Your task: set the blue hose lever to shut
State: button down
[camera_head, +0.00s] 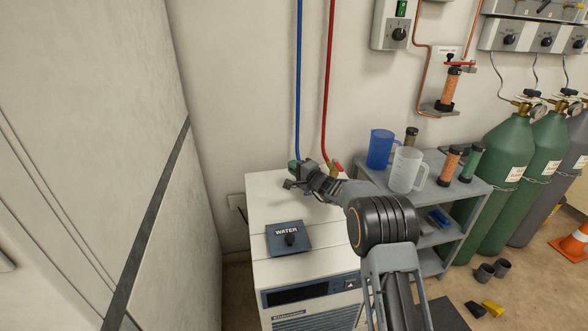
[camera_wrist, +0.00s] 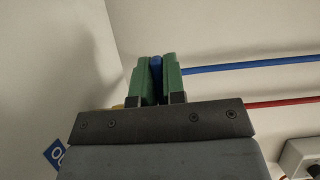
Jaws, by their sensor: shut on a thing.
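The blue hose (camera_head: 298,80) runs down the wall to the back of the white chiller cabinet (camera_head: 262,190); it also shows in the wrist view (camera_wrist: 250,65). My gripper (camera_head: 294,167) is at the lower end of this hose, over the back of the cabinet top. In the wrist view its green fingers are closed on a narrow blue piece, the blue hose lever (camera_wrist: 156,80). The fingers and wrist hide most of the lever and its valve. The lever's angle to the hose is hard to tell.
The red hose (camera_head: 327,80) comes down close to the right, with a red-handled valve (camera_head: 336,168) near my wrist. A grey shelf (camera_head: 460,190) with jugs stands right; a tall pale panel (camera_head: 90,130) is left.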

jog(key=b, duration=0.1)
jog(key=h+b, duration=0.1)
jog(key=shift+w+f+m+t+b, duration=0.15)
jog(key=shift+f+m+t+b, duration=0.15)
jog(key=shift+t+b, duration=0.1)
jog(key=shift+w+r+m+h+b, duration=0.1)
jog(key=shift+r+m+h+b, duration=0.25)
jog(key=shift+b, duration=0.3)
jog(key=c, duration=1.5)
grip_release()
jog(key=v, duration=0.7)
jog(key=p+v, duration=0.1)
jog(key=v, duration=0.5)
jog(key=shift+s+f, duration=0.25)
jog(key=shift+s, duration=0.2)
